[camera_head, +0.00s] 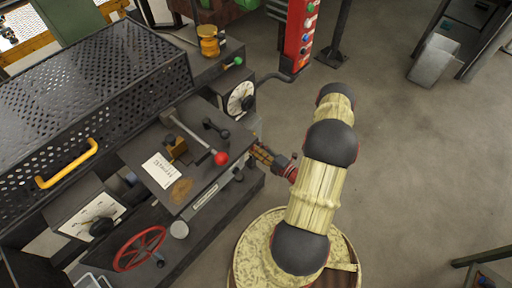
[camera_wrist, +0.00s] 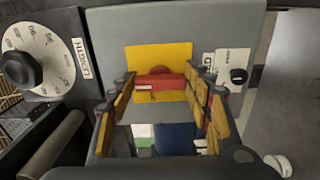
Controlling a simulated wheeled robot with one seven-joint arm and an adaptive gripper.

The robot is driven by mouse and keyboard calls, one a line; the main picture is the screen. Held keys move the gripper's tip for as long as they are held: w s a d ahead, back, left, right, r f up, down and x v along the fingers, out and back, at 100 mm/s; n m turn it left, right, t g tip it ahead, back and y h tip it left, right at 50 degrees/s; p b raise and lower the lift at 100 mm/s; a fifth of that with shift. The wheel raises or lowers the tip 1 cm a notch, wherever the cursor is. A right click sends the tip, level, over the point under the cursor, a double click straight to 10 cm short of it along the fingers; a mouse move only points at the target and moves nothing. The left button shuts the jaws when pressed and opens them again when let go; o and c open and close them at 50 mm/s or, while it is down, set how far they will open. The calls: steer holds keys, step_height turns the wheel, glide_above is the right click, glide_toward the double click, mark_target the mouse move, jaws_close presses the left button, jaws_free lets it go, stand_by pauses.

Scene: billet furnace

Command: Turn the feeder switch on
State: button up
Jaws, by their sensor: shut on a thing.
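A red switch handle (camera_wrist: 158,82) lies level across a yellow plate (camera_wrist: 158,57) on a grey panel in the wrist view. My gripper (camera_wrist: 164,84) reaches toward this panel, with one fingertip at each end of the red handle, and is shut on it. In the head view my gripper (camera_head: 262,155) meets the right side of the grey machine, and the red handle is hidden there. A small black knob (camera_wrist: 238,76) on a white labelled plate sits right of the yellow plate. I cannot read which one is marked feeder.
A white LENGTH dial (camera_wrist: 37,58) with a black knob is left of the gripper. A lever with a red ball (camera_head: 220,158) stands on the machine top near my gripper. A red button post (camera_head: 300,38) stands behind.

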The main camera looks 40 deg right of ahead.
steer(key=shift+d, duration=0.1)
steer(key=o, duration=1.1)
steer(key=shift+o, duration=0.3)
steer(key=s, duration=1.2)
steer(key=shift+d, duration=0.4)
